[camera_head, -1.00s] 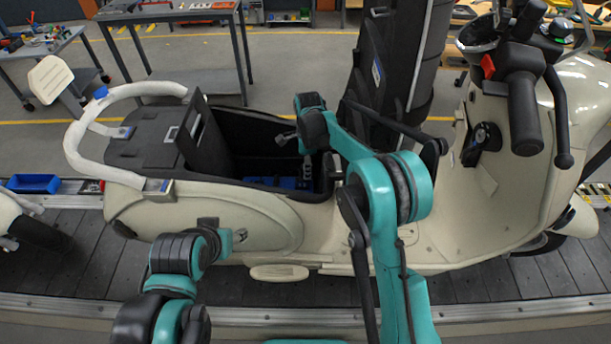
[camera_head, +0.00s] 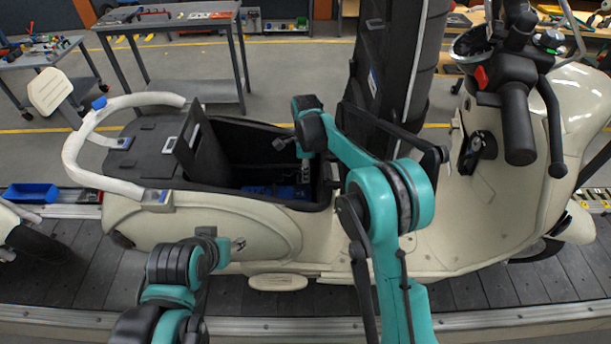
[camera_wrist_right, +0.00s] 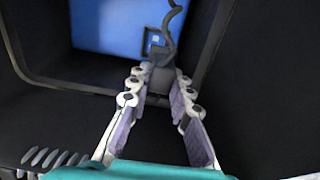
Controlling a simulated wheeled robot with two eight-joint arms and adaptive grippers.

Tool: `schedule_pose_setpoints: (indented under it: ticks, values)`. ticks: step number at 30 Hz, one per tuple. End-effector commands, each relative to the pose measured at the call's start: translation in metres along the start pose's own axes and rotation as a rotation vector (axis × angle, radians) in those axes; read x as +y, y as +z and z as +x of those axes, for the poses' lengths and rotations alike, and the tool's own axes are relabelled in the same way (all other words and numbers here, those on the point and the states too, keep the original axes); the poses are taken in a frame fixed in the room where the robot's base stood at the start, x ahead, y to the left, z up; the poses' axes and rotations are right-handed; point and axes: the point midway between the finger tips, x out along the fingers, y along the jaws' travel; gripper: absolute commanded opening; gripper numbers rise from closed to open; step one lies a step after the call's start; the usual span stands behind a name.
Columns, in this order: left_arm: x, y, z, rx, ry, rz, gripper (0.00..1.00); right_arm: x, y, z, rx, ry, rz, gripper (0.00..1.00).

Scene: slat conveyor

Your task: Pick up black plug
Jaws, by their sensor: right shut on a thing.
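The black plug (camera_wrist_right: 161,80) shows in the right wrist view as a dark grey block with a dark cable curving up from it. My right gripper (camera_wrist_right: 158,78) is shut on it, with the fingertips on both sides of the plug. In the head view the right gripper (camera_head: 305,172) points down into the open under-seat compartment of the cream scooter (camera_head: 230,225). The plug cannot be made out clearly there. A blue unit (camera_wrist_right: 110,22) lies on the compartment floor below the plug; it also shows in the head view (camera_head: 283,191). My left arm is at the lower left; its gripper cannot be made out.
Dark compartment walls (camera_head: 255,140) surround the right gripper closely. The raised black seat (camera_head: 395,70) stands behind it, and a black panel (camera_head: 198,140) stands to its left. The scooter rests on the slat conveyor (camera_head: 90,270). A grey workbench (camera_head: 165,22) stands behind.

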Motion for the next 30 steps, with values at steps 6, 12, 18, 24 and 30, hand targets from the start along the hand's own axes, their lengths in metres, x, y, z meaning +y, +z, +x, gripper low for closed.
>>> schedule_pose_setpoints:
  ticks: [6, 12, 18, 24, 30]
  values:
    - [0.000, -0.008, -0.011, 0.000, 0.000, 0.000, 0.49, 0.000, 0.000, -0.049, 0.000, 0.000, 0.000, 0.00]
    - [0.000, -0.014, -0.019, 0.000, 0.000, 0.000, 0.49, 0.000, 0.000, -0.097, 0.000, 0.000, 0.000, 0.00]
    - [0.000, -0.018, -0.026, 0.000, 0.000, 0.000, 0.49, 0.000, 0.000, -0.134, 0.000, 0.000, 0.000, 0.00]
    - [0.000, -0.021, -0.029, 0.000, 0.000, 0.000, 0.49, 0.000, 0.000, -0.153, 0.000, 0.000, 0.000, 0.00]
    - [0.000, -0.023, -0.032, 0.000, 0.000, 0.000, 0.49, 0.000, 0.000, -0.162, 0.000, 0.000, 0.000, 0.00]
